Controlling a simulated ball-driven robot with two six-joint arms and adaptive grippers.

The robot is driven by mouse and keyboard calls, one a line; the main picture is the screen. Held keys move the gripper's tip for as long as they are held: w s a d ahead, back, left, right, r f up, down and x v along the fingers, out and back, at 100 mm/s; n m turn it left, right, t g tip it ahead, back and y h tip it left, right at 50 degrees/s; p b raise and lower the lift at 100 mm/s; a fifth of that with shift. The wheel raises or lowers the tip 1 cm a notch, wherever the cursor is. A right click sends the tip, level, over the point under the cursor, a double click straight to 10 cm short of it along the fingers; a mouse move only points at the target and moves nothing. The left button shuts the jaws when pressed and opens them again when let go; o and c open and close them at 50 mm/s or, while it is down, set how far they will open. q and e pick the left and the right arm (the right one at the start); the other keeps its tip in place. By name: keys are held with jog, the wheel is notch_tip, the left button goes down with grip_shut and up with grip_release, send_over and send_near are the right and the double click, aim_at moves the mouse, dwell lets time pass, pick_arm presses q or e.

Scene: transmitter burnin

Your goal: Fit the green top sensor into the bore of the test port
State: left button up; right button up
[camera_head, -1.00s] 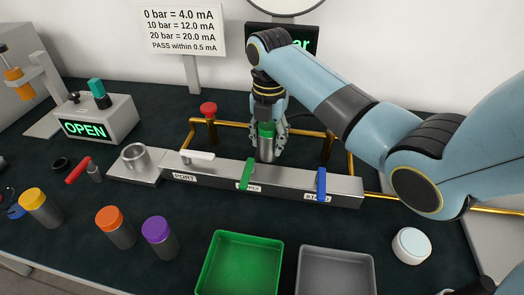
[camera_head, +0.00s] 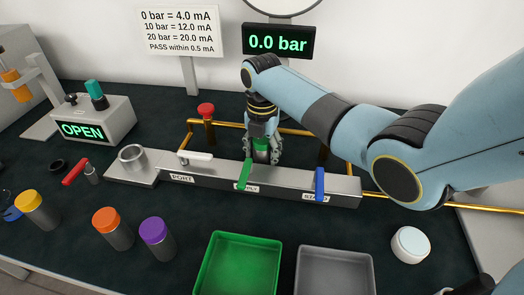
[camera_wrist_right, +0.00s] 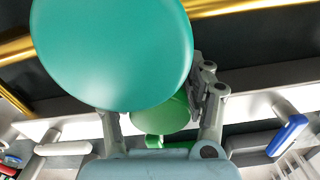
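The green top sensor (camera_head: 262,144) is in my right gripper (camera_head: 262,150), upright behind the metal manifold block. Its grey lower body is partly hidden by the fingers and the block. In the right wrist view a broad green disc (camera_wrist_right: 110,55) fills the upper left, close to the camera, with a smaller green part (camera_wrist_right: 165,115) between the fingers (camera_wrist_right: 160,125). The test port (camera_head: 132,155) is a silver open cup on the left end of the block, well left of my gripper, and its bore looks empty. My left gripper is not in view.
White, green and blue levers (camera_head: 319,183) stand along the manifold (camera_head: 280,190). A brass pipe (camera_head: 225,122) and red knob (camera_head: 206,110) are behind it. Yellow, orange and purple capped cylinders (camera_head: 156,238), a green tray (camera_head: 240,265) and a grey tray (camera_head: 335,272) are in front. The box display (camera_head: 82,130) reads OPEN.

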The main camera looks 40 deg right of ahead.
jog(key=shift+o, duration=0.9)
